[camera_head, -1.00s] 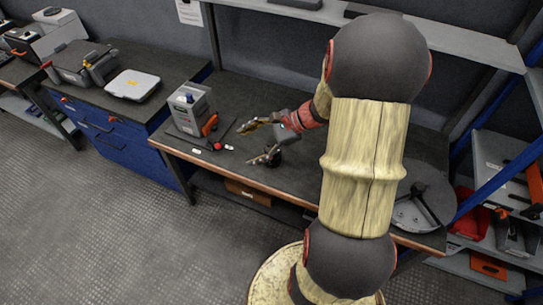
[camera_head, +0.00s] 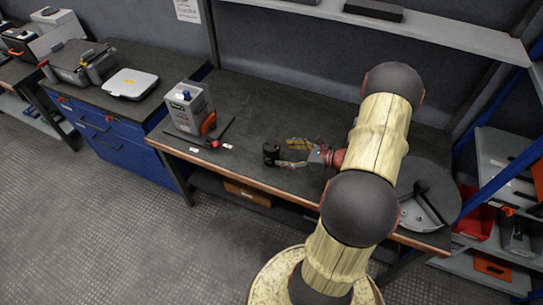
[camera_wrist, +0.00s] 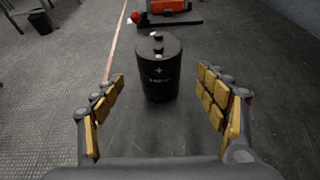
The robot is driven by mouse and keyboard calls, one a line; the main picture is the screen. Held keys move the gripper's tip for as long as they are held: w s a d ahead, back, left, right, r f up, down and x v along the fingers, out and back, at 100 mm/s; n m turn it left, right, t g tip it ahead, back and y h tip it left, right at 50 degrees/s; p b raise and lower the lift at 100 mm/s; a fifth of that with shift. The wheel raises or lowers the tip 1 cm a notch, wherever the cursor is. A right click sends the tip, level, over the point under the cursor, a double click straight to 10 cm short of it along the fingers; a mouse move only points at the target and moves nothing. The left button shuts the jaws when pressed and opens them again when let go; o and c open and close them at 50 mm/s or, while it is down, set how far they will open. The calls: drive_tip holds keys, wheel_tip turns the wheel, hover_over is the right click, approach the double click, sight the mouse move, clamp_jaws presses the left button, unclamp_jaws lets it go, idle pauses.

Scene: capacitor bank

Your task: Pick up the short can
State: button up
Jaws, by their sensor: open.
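The short can is a black cylinder (camera_wrist: 158,72) with two terminals on top and small pale markings on its side. It stands upright on the dark bench top, and in the head view it is a small dark shape (camera_head: 270,154) near the bench's front edge. My gripper (camera_head: 283,155) is low over the bench, just right of the can, with its fingers pointing left toward it. In the wrist view my gripper (camera_wrist: 160,100) is open, with yellow-padded fingers spread wide. The can stands ahead, centred between them and not touched.
A grey device (camera_head: 189,107) with an orange part stands on a dark plate to the left on the bench. A round grey plate (camera_head: 432,190) lies at the bench's right end. A shelf (camera_head: 430,30) runs above the back. The bench's front edge is close to the can.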

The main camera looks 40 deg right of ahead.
sight(271, 151)
drive_tip(key=b+x, duration=0.2)
drive_tip(key=x, duration=0.5)
drive_tip(key=shift+w+r, duration=0.15)
drive_tip(key=c, duration=1.8)
